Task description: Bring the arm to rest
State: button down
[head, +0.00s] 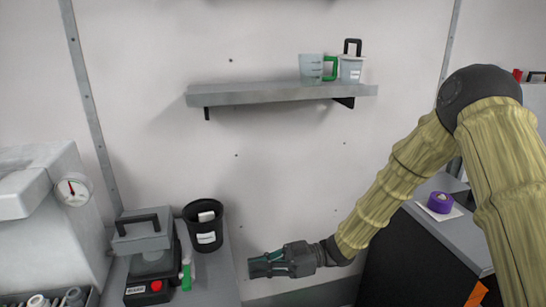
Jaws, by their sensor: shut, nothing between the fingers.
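My arm, in a ribbed yellow sleeve, comes in from the right of the head view and bends down to the left. My gripper (258,266) is at the lower middle, pointing left. It is shut and holds nothing. It is in front of the gap between the left bench and the right cabinet and appears apart from both.
The left bench (213,273) holds a black bucket (205,226) and a grey device (145,250) with a red button. Purple tape (440,202) lies on the right cabinet (459,230). The wall between is bare.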

jog(key=s+d+f+m+t+h, duration=0.25)
jog(key=f+m, duration=0.25)
jog(key=f, duration=0.3)
jog(key=s+d+f+m+t+h, duration=0.1)
jog(key=d+f+m+t+h, duration=0.3)
jog(key=f, duration=0.5)
jog(key=s+d+f+m+t+h, duration=0.1)
jog(key=s+d+f+m+t, duration=0.1)
jog(key=f+m+t, duration=0.35)
jog(key=s+d+f+m+g+h, duration=0.3)
jog(key=s+d+f+h, duration=0.2)
jog(key=s+d, duration=0.4)
jog(key=s+d+f+m+g+h, duration=0.3)
jog(key=s+d+f, duration=0.4)
jog(key=s, duration=0.8)
jog(key=d+g+h, duration=0.1)
jog(key=d+h, duration=0.1)
jog(key=d, duration=0.1)
jog(key=shift+s+f+m+p, duration=0.35)
jog(key=shift+p, duration=0.05)
